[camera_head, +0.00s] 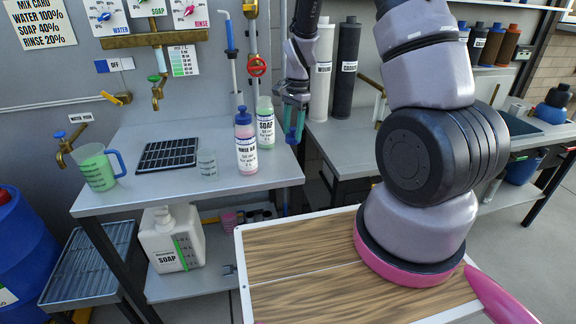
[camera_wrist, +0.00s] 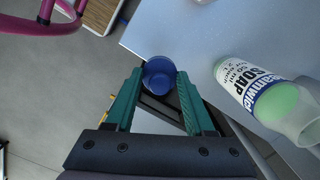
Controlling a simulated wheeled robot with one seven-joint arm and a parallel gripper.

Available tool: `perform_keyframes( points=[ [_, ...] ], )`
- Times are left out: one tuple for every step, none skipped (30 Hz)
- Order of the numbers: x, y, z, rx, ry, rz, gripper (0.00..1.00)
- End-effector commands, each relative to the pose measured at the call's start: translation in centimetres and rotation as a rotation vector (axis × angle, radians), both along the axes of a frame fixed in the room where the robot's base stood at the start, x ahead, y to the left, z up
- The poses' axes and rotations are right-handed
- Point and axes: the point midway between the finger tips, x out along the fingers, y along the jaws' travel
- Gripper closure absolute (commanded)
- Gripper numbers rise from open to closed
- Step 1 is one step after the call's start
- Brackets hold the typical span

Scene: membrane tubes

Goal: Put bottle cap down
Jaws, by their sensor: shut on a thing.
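My gripper (camera_head: 293,122) is to the right of the soap bottle, near the right edge of the grey bench. In the wrist view, the green fingers of my gripper (camera_wrist: 158,80) are shut on a blue bottle cap (camera_wrist: 159,73). The cap also shows in the head view (camera_head: 291,137), below the fingers. In the wrist view the cap appears by the bench edge; its height above the bench is hard to tell. The soap bottle (camera_head: 265,128) stands upright with green liquid and no blue cap visible on it. It also shows in the wrist view (camera_wrist: 246,82).
A rinse aid bottle (camera_head: 246,150) stands beside the soap bottle. A small beaker (camera_head: 207,164), a black rack (camera_head: 167,154) and a green-filled jug (camera_head: 97,171) are on the bench (camera_head: 200,190). Tall white (camera_head: 320,80) and black (camera_head: 344,75) cylinders stand behind, to the right. The bench front is clear.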

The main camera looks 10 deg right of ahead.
Motion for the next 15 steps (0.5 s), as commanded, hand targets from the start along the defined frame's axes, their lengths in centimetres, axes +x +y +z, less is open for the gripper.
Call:
perform_keyframes(
  points=[
    [-0.1,0.5,0.2,0.004,0.002,-0.07,0.97],
    [-0.2,0.8,0.3,0.005,0.002,-0.111,0.97],
    [-0.2,1.1,0.4,0.008,0.004,-0.157,0.97],
    [-0.3,1.3,0.4,0.01,0.005,-0.186,0.97],
    [-0.3,1.5,0.5,0.011,0.006,-0.211,0.97],
    [-0.3,1.6,0.5,0.012,0.009,-0.238,0.97],
    [-0.4,1.7,0.4,0.012,0.01,-0.253,0.97],
    [-0.4,1.8,0.1,0.012,0.012,-0.265,0.97],
    [-0.4,1.8,-0.4,0.012,0.013,-0.274,0.97],
    [-0.5,1.8,-0.9,0.012,0.015,-0.278,0.97],
    [-0.5,1.8,-1.5,0.013,0.016,-0.28,0.97],
    [-0.5,1.8,-2.3,0.012,0.017,-0.281,0.97],
    [-0.5,1.8,-2.9,0.012,0.016,-0.28,0.97],
    [-0.5,1.8,-3.5,0.012,0.016,-0.28,0.97],
    [-0.5,1.8,-4.1,0.012,0.015,-0.28,0.97]
  ],
)
